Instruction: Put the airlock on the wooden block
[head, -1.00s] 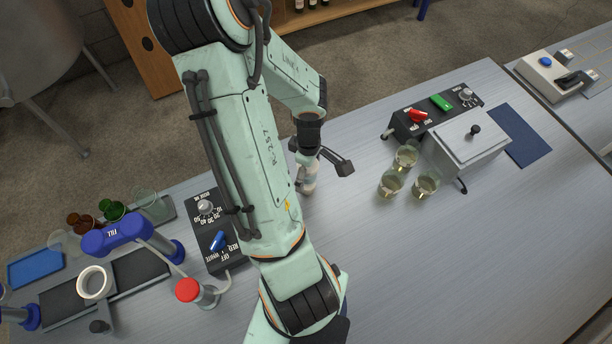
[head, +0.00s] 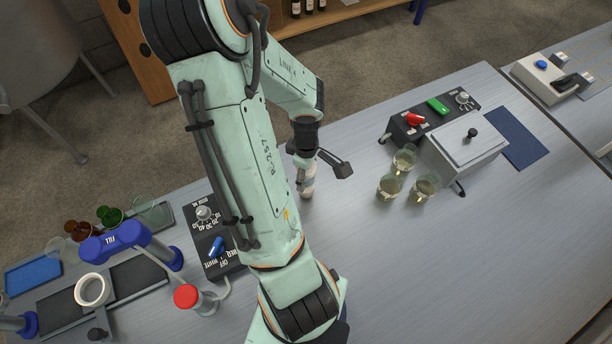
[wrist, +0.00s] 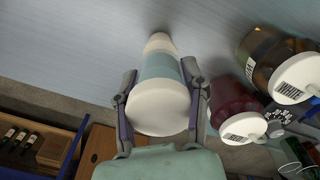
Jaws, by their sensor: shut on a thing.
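My gripper (wrist: 160,82) is shut on a white, round container with a pale teal band (wrist: 162,66), its fingers on either side of it in the wrist view. The container stands upright at the table surface; I cannot tell whether it touches. In the head view the container (head: 308,188) is a small pale shape under my gripper (head: 307,168), partly hidden by my wrist. I cannot make out an airlock or a wooden block in either view; my arm covers part of the table.
Two white-capped bottles, one red (wrist: 232,100) and one amber (wrist: 262,50), stand close right of my gripper in the wrist view. Several glasses (head: 389,187) stand by a lidded grey box (head: 465,148). A filling device (head: 120,238) is at left.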

